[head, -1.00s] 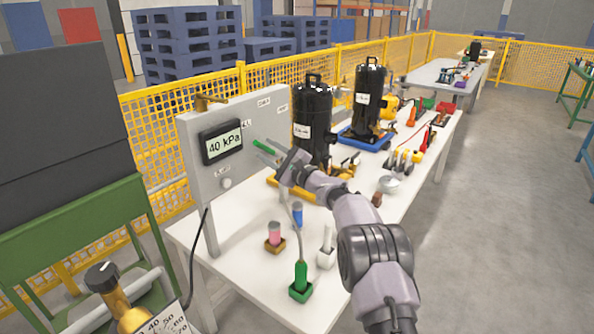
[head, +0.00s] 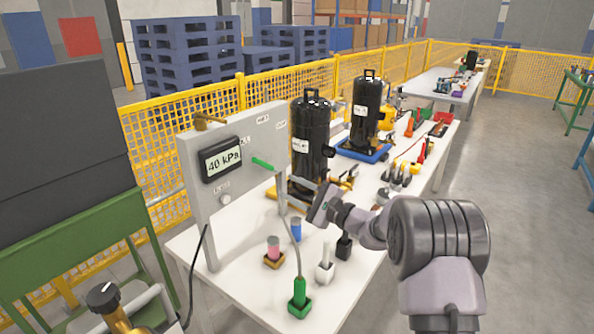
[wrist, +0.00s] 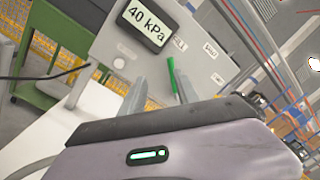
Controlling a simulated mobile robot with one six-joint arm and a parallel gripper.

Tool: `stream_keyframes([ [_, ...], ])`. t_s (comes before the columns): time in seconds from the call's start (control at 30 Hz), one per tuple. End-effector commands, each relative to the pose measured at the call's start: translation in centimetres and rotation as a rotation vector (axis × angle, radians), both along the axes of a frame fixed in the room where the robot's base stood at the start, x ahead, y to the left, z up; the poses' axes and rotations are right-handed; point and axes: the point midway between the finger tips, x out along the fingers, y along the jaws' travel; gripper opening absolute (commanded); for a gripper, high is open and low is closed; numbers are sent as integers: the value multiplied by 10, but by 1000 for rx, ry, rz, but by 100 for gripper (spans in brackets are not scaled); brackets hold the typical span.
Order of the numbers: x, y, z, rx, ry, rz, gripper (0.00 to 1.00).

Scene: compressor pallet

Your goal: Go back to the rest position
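My gripper (head: 297,196) is in front of the grey panel (head: 187,190), above the white table (head: 235,290). In the wrist view its two fingers (wrist: 160,88) stand apart with nothing between them. The green lever (head: 264,163) sticks out of the panel. It also shows in the wrist view (wrist: 172,75), beyond the fingers, and my gripper is clear of it. The panel's display (head: 222,160) reads 40 kPa.
Black compressors (head: 311,135) stand behind my gripper. On the table in front are a green bottle-shaped tool (head: 300,291), a pink-topped item (head: 273,246) and a blue one (head: 296,229). A yellow fence (head: 160,150) runs behind. The floor at right (head: 530,200) is clear.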

Motion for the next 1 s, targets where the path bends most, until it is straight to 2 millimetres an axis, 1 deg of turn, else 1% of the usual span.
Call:
stream_keyframes([
  [0.03,-29,18,29,-79,-5,71,38],
  [0.07,-53,29,43,-146,0,124,38],
  [0.1,-92,41,57,-253,10,195,38],
  [0.17,-155,52,71,-431,21,287,38],
  [0.2,-198,52,74,-556,25,334,38],
  [0.27,-261,42,71,-751,26,383,38],
  [0.3,-300,31,66,-883,21,401,38],
  [0.37,-350,7,55,-1075,6,407,38],
  [0.4,-377,-10,47,-1191,-5,401,38],
  [0.43,-394,-22,41,-1271,-16,391,38],
  [0.5,-424,-49,29,-1426,-41,363,38],
  [0.6,-446,-74,18,-1563,-67,327,38],
  [0.63,-450,-78,16,-1588,-72,321,38],
  [0.73,-454,-85,14,-1625,-78,311,38],
  [1.0,-454,-85,14,-1624,-78,312,38],
])
